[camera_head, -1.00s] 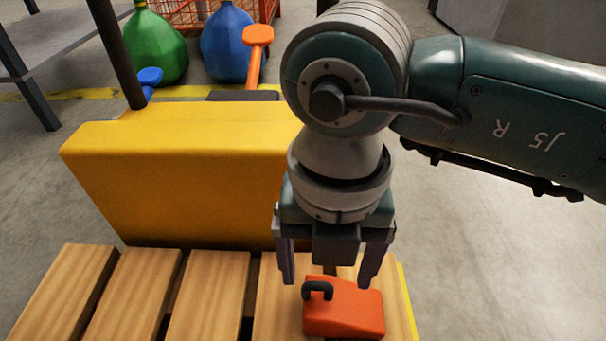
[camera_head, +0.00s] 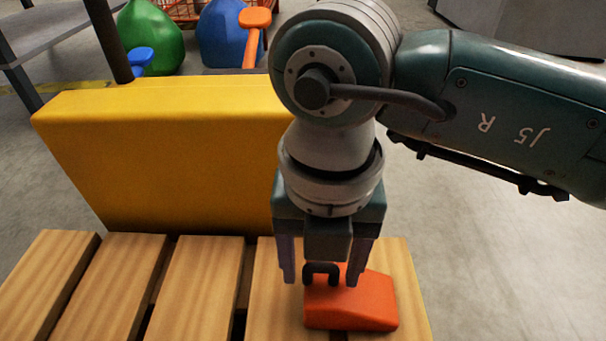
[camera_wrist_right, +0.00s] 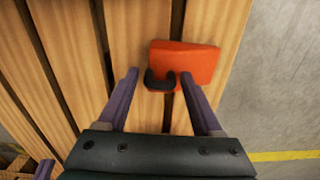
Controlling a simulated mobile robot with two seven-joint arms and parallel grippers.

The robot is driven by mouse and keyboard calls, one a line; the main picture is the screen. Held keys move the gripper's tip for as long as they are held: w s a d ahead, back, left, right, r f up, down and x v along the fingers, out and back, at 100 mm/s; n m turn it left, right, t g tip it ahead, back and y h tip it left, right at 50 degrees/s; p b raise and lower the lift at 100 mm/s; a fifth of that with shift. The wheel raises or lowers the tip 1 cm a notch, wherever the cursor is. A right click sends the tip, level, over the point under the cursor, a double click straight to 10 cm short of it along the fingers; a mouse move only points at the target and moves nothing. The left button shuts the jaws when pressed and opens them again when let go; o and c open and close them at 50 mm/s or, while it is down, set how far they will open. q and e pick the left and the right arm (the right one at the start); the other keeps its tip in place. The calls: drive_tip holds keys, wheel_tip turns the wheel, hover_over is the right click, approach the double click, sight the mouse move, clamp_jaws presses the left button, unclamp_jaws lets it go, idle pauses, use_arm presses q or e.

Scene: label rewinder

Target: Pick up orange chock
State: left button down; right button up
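The orange chock (camera_head: 352,306) lies on the wooden slats near their right end, with a dark handle (camera_head: 321,270) on its left part. My right gripper (camera_head: 321,279) points down just over the handle end of the chock. Its two fingers are apart, one on each side of the handle in the head view. In the right wrist view the chock (camera_wrist_right: 186,62) lies just past the open fingertips (camera_wrist_right: 160,75), and its handle (camera_wrist_right: 159,81) sits between them. I cannot tell whether a finger touches it. My left gripper is not in view.
The slatted wooden surface (camera_head: 205,285) has gaps between its boards. A large yellow block (camera_head: 170,160) stands behind it. Green (camera_head: 150,40) and blue (camera_head: 222,38) objects stand on the floor beyond. Open floor lies to the right.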

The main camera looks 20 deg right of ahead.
clamp_jaws()
idle(0.3)
idle(0.8)
